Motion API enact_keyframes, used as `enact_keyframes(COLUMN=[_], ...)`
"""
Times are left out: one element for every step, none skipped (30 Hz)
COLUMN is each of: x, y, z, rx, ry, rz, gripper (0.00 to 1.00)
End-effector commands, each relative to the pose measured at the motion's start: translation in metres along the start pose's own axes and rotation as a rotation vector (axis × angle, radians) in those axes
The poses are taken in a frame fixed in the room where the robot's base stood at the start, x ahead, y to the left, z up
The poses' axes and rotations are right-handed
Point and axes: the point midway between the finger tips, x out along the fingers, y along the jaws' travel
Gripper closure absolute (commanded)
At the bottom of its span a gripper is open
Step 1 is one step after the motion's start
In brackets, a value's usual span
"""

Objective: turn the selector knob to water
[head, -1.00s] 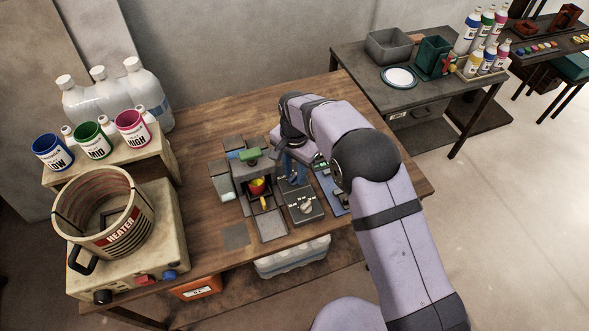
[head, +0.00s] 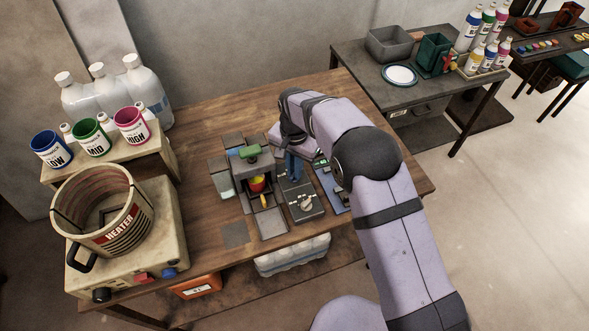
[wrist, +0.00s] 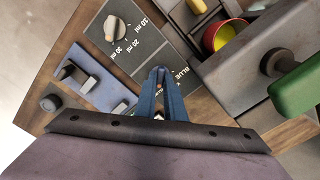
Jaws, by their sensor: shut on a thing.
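My gripper (wrist: 160,73) points down at the dark panel (wrist: 185,77), beside a partly hidden label that reads "BLUE". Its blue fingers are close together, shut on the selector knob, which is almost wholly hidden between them. I cannot read where the knob points, and no "water" label is readable. In the head view my gripper (head: 292,178) stands at the back part of the same dark panel (head: 312,214).
A second knob (wrist: 117,31) with 10, 20 and 30 ml marks is on the same panel. A blue plate with grey blocks (wrist: 97,83) lies beside it. A machine with a green-topped lever (head: 252,152) and a red-yellow cup (head: 257,184) stands close on the other side.

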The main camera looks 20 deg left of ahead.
Motion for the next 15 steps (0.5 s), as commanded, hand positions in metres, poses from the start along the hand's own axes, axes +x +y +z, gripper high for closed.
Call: enact_keyframes(x=[0.0004, 0.0004, 0.0003, 0.0003, 0.0002, 0.0000, -0.0001, -0.0001, -0.0003, -0.0003, -0.0004, -0.0005, -0.0005, -0.0006, -0.0007], y=[-0.0005, -0.0007, -0.0009, -0.0010, -0.0012, -0.0013, -0.0014, -0.0015, -0.0017, -0.0018, -0.0019, -0.0021, -0.0022, -0.0024, -0.0026], z=[-0.0006, -0.0006, -0.0007, -0.0007, -0.0007, -0.0007, -0.0006, -0.0006, -0.0006, -0.0006, -0.0006, -0.0005, -0.0005, -0.0005, -0.0005], rx=[-0.033, -0.057, -0.090, -0.115, -0.142, -0.179, -0.207, -0.235, -0.274, -0.302, -0.331, -0.369, -0.397, -0.426, -0.464], ry=[0.001, 0.002, 0.002, 0.002, 0.002, 0.002, 0.002, 0.002, 0.002, 0.002, 0.002, 0.002, 0.002, 0.003, 0.003], rz=[-0.002, -0.002, -0.002, -0.002, -0.002, -0.002, -0.002, -0.002, -0.002, -0.002, -0.002, -0.002, -0.002, -0.002, -0.002], gripper=[1.00, 1.00, 1.00, 1.00, 1.00, 1.00, 1.00, 1.00, 1.00, 1.00, 1.00, 1.00, 1.00, 1.00, 1.00])
